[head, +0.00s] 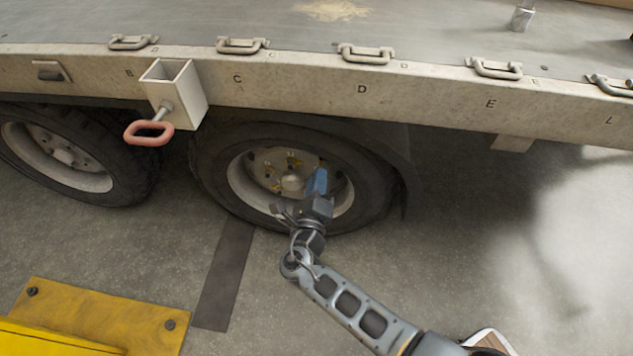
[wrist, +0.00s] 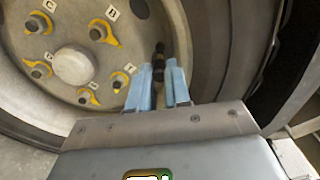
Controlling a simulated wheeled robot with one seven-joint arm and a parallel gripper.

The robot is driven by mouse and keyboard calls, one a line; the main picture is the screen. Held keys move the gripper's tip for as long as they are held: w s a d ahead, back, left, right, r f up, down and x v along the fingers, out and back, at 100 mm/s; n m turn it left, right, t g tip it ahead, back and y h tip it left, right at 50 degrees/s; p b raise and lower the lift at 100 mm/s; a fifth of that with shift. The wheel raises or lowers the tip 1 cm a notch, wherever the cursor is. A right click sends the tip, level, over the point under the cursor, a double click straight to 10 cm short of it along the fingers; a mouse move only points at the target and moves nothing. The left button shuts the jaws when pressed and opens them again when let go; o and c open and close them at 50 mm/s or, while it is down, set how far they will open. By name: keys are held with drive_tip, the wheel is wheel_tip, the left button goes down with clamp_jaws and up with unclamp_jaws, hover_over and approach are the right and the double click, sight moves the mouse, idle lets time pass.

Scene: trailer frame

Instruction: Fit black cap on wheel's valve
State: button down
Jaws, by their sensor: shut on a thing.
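The wheel (head: 290,175) under the trailer has a pale rim and a dark tyre. It fills much of the wrist view, with its hub (wrist: 74,64) at left. My gripper (head: 318,178) is at the lower right part of the rim. In the wrist view, my gripper's blue fingers (wrist: 157,72) are shut on a small dark cylindrical piece, the black cap (wrist: 158,66), which reaches past the fingertips towards the rim. A tan part shows below it between the fingers. I cannot make out the valve separately, nor whether the cap touches it. The head view hides the cap behind my gripper.
Lug nuts with yellow pointers and letter tags (wrist: 113,13) ring the hub. A second wheel (head: 70,155) stands at left. A bracket with a red handle (head: 148,132) juts from the trailer side. A yellow block (head: 100,315) lies at lower left. Floor at right is clear.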

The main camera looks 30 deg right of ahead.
drive_tip(key=shift+x, duration=1.05)
drive_tip(key=shift+w+d, duration=0.1)
drive_tip(key=c, duration=0.9)
unclamp_jaws()
drive_tip(key=shift+r, duration=0.1)
